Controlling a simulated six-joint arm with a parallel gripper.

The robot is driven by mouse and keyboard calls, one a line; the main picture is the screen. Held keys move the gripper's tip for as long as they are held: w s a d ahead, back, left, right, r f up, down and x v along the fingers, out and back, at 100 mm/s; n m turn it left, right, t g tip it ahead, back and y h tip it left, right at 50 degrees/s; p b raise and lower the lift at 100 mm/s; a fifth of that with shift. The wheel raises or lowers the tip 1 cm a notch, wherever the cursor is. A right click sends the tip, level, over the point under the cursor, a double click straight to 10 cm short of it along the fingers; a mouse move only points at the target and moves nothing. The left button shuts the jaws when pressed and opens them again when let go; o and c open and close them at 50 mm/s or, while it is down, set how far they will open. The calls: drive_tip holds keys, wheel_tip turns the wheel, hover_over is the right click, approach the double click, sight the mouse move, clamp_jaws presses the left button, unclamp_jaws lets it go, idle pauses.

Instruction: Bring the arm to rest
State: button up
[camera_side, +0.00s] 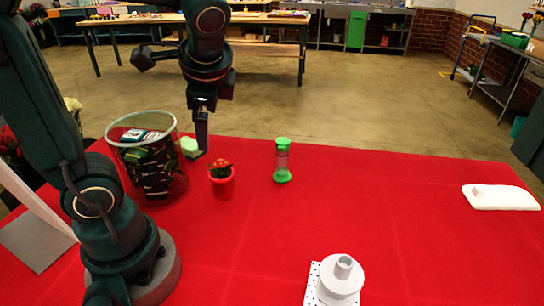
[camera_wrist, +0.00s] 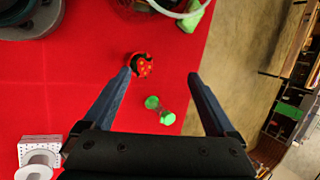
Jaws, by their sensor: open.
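My gripper (camera_side: 201,150) hangs above the far part of the red table, pointing down. In the wrist view my gripper (camera_wrist: 158,72) has its two fingers wide apart with nothing between them held. Beneath it, the wrist view shows a small red pot with red flowers (camera_wrist: 141,65) and a green-capped clear cylinder (camera_wrist: 160,110), both lower down on the table. In the side view the red flower pot (camera_side: 222,183) stands upright just right of and below the fingers. The green-capped cylinder (camera_side: 282,162) stands upright farther right.
A wire basket (camera_side: 152,185) with dark items stands left of my gripper; a pale green block (camera_side: 190,147) shows near its rim. A white stepped fixture (camera_side: 340,280) is at the front and a white pad (camera_side: 500,197) at the right. The red table (camera_side: 400,200) between them is clear.

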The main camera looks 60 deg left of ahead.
drive_tip(key=s+d+f+n+t+h, duration=0.1)
drive_tip(key=s+d+n+t+h, duration=0.1)
drive_tip(key=d, duration=0.3)
drive_tip(key=s+d+f+n+t+h, duration=0.1)
drive_tip(key=s+d+n+t+h, duration=0.1)
drive_tip(key=d, duration=0.4)
drive_tip(key=shift+f+n+h, duration=0.2)
drive_tip(key=shift+n+h, duration=0.6)
drive_tip(key=shift+n, duration=0.3)
drive_tip(key=shift+s, duration=0.1)
